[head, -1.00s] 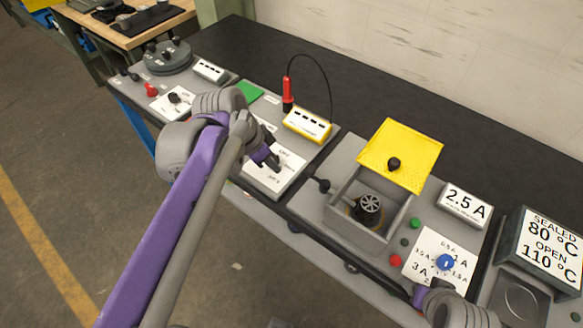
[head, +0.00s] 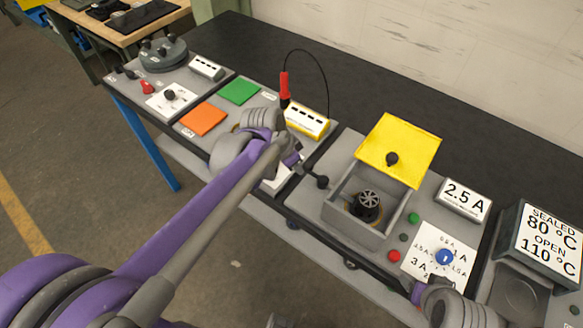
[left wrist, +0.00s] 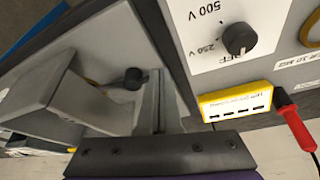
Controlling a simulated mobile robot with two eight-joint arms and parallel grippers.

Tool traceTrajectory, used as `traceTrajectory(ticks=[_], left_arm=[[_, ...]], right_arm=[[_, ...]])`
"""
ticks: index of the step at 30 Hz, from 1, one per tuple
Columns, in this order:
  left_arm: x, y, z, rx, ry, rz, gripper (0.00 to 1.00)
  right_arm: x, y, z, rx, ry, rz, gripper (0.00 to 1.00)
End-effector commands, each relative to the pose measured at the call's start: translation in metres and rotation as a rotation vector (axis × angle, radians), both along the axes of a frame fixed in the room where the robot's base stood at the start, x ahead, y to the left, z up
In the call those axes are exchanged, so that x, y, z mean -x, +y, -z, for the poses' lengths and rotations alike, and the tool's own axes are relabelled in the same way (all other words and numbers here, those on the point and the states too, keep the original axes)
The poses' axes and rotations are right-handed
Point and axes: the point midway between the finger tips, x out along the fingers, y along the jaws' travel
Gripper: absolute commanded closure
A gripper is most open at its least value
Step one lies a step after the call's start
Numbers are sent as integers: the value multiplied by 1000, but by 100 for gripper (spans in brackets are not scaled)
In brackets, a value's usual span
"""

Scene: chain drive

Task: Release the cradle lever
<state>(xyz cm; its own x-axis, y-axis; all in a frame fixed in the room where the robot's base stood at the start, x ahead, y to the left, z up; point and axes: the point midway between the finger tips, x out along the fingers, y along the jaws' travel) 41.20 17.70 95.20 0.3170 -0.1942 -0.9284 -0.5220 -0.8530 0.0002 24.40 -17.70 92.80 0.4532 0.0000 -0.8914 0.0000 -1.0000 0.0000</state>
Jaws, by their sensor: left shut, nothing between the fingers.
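The cradle lever, a short bar with a black ball knob (head: 323,181), sticks out from the left side of a grey open-topped box (head: 347,222). A dark finned rotor (head: 367,204) sits inside the box. My left gripper (head: 293,161) is shut and empty, just left of and behind the knob. In the left wrist view the knob (left wrist: 135,79) lies just beside the shut fingers (left wrist: 157,98); whether they touch cannot be told. My right gripper (head: 419,291) is at the lower right beside the dial panel, its fingers mostly hidden.
A yellow lid (head: 405,150) with a black knob stands raised behind the box. A yellow meter (head: 306,122) with a red probe (head: 284,88) stands behind my left gripper. A white dial panel (left wrist: 212,38) is near the fingers. A blue-knobbed selector (head: 444,257) is at right.

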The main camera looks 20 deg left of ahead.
Motion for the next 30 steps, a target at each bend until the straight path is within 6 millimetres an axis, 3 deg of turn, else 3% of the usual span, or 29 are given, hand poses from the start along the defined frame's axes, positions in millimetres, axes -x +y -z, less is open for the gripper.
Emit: traceTrajectory(ticks=[30], left_arm=[[-9, 3, 0, -1, 1, 124, 100]], right_arm=[[0, 0, 1, 0, 1, 0, 32]])
